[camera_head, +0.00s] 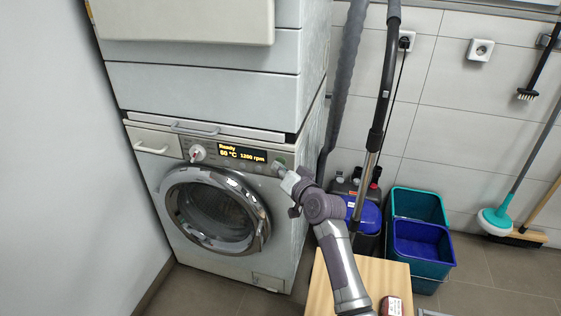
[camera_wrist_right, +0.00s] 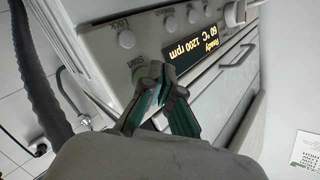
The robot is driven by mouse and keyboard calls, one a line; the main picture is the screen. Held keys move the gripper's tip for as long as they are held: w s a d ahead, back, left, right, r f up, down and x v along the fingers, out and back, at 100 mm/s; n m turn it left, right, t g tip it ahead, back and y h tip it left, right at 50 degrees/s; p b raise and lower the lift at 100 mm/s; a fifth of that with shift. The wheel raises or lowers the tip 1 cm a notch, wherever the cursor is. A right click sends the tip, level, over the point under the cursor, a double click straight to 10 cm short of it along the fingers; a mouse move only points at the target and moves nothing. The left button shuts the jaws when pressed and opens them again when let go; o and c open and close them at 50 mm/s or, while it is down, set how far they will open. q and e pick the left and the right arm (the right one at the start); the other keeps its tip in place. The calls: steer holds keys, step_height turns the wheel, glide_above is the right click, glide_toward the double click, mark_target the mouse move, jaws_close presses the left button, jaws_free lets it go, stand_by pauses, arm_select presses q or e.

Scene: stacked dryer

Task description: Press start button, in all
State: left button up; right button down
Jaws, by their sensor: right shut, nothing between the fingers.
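The washing machine (camera_head: 225,262) stands below the stacked dryer, with a round door and a control panel. Its lit display (camera_head: 242,153) reads "Ready 60 °C 1200 rpm". The start button (camera_wrist_right: 139,74) is a round, pale green button under a START label in the right wrist view, where the picture is turned over. My right gripper (camera_head: 279,170) is shut and empty at the right end of the panel. In the right wrist view its closed fingertips (camera_wrist_right: 152,72) overlap the start button's edge; I cannot tell whether they touch it. My left gripper is not in view.
A program knob (camera_head: 198,152) and drawer (camera_head: 152,141) are left of the display. A LOCK button (camera_wrist_right: 127,39) is near the start button. A vacuum tube (camera_head: 375,130), teal and blue buckets (camera_head: 422,270) and a wooden surface (camera_head: 375,280) are to the right.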

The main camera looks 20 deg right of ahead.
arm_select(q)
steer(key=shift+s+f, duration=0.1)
arm_select(e)
steer(key=shift+w+d, duration=0.1)
steer(key=shift+w, duration=0.1)
steer(key=shift+w, duration=0.1)
stand_by(0.3)
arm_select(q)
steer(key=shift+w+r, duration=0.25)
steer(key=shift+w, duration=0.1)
arm_select(e)
steer(key=shift+w+d, duration=0.15)
steer(key=shift+d, duration=0.05)
steer(key=shift+a, duration=0.1)
steer(key=shift+s+a+p, duration=0.2)
steer(key=shift+s+p, duration=0.2)
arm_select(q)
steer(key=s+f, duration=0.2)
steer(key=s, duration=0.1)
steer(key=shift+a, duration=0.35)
arm_select(e)
steer(key=shift+s+a, duration=0.15)
steer(key=shift+s, duration=0.05)
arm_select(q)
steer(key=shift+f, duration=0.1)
